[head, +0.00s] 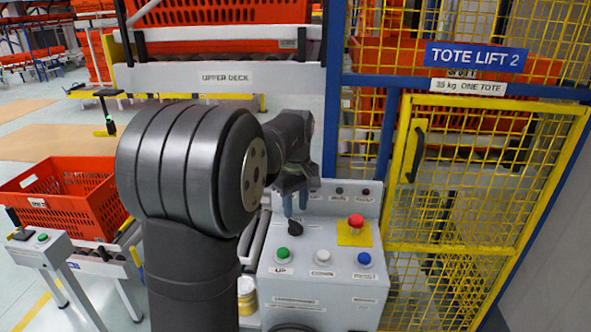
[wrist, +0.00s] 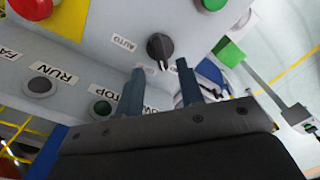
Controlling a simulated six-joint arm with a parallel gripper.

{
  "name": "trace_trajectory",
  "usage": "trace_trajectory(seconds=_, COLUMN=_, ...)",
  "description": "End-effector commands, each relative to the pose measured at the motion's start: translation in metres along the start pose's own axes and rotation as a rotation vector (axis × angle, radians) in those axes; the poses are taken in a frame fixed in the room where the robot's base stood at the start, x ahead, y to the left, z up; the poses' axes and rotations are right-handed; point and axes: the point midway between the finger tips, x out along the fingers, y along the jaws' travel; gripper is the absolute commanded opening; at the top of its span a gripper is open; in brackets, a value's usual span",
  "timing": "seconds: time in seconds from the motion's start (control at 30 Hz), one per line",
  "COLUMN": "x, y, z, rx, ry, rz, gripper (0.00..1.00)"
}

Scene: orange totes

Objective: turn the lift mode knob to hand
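The lift mode knob is a small black rotary knob (head: 295,228) on the grey control box, below my gripper in the head view. In the wrist view the knob (wrist: 160,46) sits just beyond my fingertips, about midway between them. An AUTO label (wrist: 123,43) is beside it; another label is partly hidden by a finger, and I cannot read it. My gripper (head: 296,205) points down at the panel with its fingers apart and nothing between them. The fingers (wrist: 160,67) appear short of the knob, not around it.
The control box carries a red stop button (head: 356,220) on a yellow plate, and green (head: 282,254), white (head: 322,256) and blue (head: 364,259) buttons. The yellow mesh gate (head: 480,200) stands right. An orange tote (head: 70,195) is at left.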

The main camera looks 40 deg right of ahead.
Motion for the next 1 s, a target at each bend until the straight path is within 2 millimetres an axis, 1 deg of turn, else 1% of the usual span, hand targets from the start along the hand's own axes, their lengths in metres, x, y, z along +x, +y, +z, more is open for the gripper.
trace_trajectory(seconds=0.03, x=-0.014, y=0.0, z=0.0, rx=0.0, ry=0.004, rz=0.005, gripper=0.35)
trace_trajectory(seconds=0.3, x=-0.08, y=0.0, z=0.0, rx=0.0, ry=0.003, rz=0.004, gripper=0.35)
trace_trajectory(seconds=0.4, x=-0.099, y=0.0, z=0.0, rx=0.0, ry=0.003, rz=0.003, gripper=0.35)
trace_trajectory(seconds=0.5, x=-0.113, y=0.0, z=0.0, rx=0.0, ry=0.002, rz=0.003, gripper=0.35)
trace_trajectory(seconds=0.6, x=-0.122, y=0.0, z=0.0, rx=0.0, ry=0.001, rz=0.002, gripper=0.35)
trace_trajectory(seconds=0.7, x=-0.126, y=0.0, z=0.0, rx=0.0, ry=0.001, rz=0.001, gripper=0.35)
trace_trajectory(seconds=1.0, x=-0.127, y=0.0, z=0.0, rx=0.0, ry=0.001, rz=0.001, gripper=0.35)
